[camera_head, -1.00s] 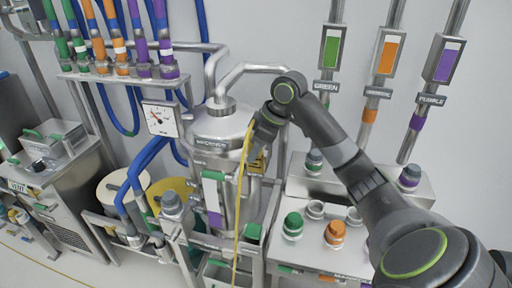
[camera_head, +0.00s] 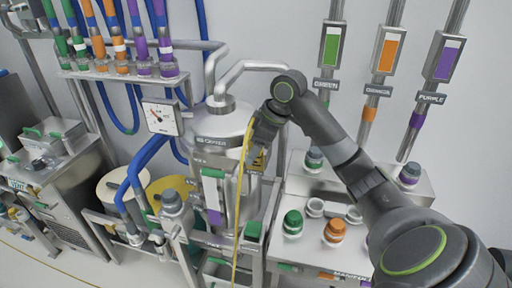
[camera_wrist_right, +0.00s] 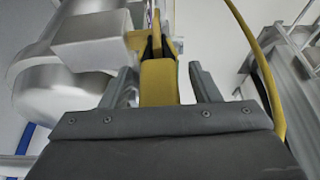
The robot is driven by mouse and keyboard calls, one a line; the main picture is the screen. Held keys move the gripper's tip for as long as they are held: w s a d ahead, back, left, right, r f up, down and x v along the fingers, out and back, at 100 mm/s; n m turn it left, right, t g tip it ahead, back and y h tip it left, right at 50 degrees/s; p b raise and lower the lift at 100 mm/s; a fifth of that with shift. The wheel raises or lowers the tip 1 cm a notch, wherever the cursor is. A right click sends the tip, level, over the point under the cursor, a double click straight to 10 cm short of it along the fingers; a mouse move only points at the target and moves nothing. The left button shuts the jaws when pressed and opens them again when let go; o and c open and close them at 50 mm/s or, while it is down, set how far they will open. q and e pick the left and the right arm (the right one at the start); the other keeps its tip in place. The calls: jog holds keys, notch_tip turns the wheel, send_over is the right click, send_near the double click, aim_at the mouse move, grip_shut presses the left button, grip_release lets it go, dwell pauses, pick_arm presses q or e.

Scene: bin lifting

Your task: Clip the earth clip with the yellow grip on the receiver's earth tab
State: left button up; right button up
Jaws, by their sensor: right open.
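The receiver (camera_head: 222,125) is a steel vessel in the middle of the head view. My right gripper (camera_head: 258,140) is at the receiver's right side. In the right wrist view, the right gripper (camera_wrist_right: 161,88) is open, its two fingers standing apart on either side of the earth clip's yellow grip (camera_wrist_right: 159,82), with gaps visible. The clip's dark jaws point away from my gripper, at a yellow piece beside a steel block on the receiver (camera_wrist_right: 92,38). The earth tab itself cannot be made out clearly. The yellow cable (camera_head: 238,215) hangs down beside the receiver. My left gripper is not in view.
A steel manifold bench (camera_head: 300,262) with green and orange caps stands at the right. A pressure gauge (camera_head: 160,117) and blue hoses (camera_head: 130,180) are at the left of the receiver. A steel frame (camera_wrist_right: 290,60) stands at the right in the wrist view.

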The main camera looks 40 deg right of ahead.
jog(key=v, duration=1.7)
jog(key=shift+r, duration=0.15)
jog(key=shift+d, duration=0.15)
